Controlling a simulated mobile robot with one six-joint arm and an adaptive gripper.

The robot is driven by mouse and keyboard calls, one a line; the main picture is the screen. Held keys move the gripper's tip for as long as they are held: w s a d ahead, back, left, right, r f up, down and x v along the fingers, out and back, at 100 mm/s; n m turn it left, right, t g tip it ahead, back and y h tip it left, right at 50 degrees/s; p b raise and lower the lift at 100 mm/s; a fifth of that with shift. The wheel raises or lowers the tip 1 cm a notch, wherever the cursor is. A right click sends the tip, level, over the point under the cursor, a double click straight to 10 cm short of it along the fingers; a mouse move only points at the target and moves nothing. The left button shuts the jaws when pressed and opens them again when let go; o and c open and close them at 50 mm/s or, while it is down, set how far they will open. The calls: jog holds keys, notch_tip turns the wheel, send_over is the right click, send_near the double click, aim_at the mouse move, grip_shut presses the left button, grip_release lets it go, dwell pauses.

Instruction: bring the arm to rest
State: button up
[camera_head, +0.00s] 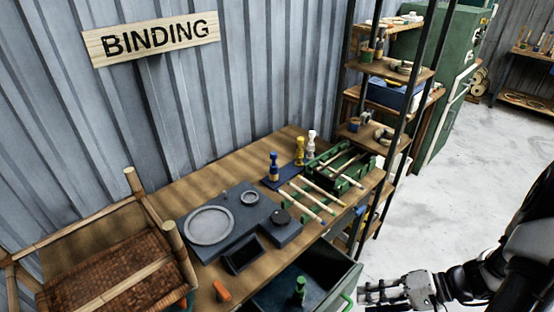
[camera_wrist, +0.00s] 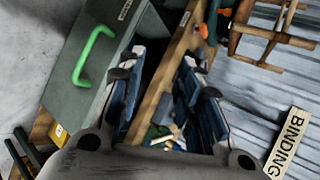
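My gripper (camera_head: 366,291) is at the lower right in the head view, off the front of the workbench (camera_head: 180,182) and beside the open drawer. Its fingers point left. In the wrist view the two blue-padded fingers of my gripper (camera_wrist: 163,62) stand apart with nothing held between them. Part of my arm shows at the right edge of the head view.
The open drawer (camera_head: 350,283) with a green handle juts out near my gripper; a green item (camera_head: 299,291) is in it. The bench carries a dark fixture (camera_head: 265,222), a green rack (camera_head: 335,184) and bottles. A rattan chair (camera_head: 110,270) stands left. Floor at right is clear.

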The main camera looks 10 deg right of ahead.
jog(key=s+a+r+n+h, duration=0.2)
jog(key=s+a+r+h, duration=0.2)
jog(key=a+r, duration=0.3)
jog(key=s+a+r+n+t+h, duration=0.1)
jog(key=a+r+h, duration=0.5)
jog(key=r, duration=1.1)
jog(key=s+a+n, duration=0.1)
jog(key=s, duration=0.1)
jog(key=shift+s+r+n+t+h, duration=0.3)
jog(key=shift+s+r+n+h, duration=0.1)
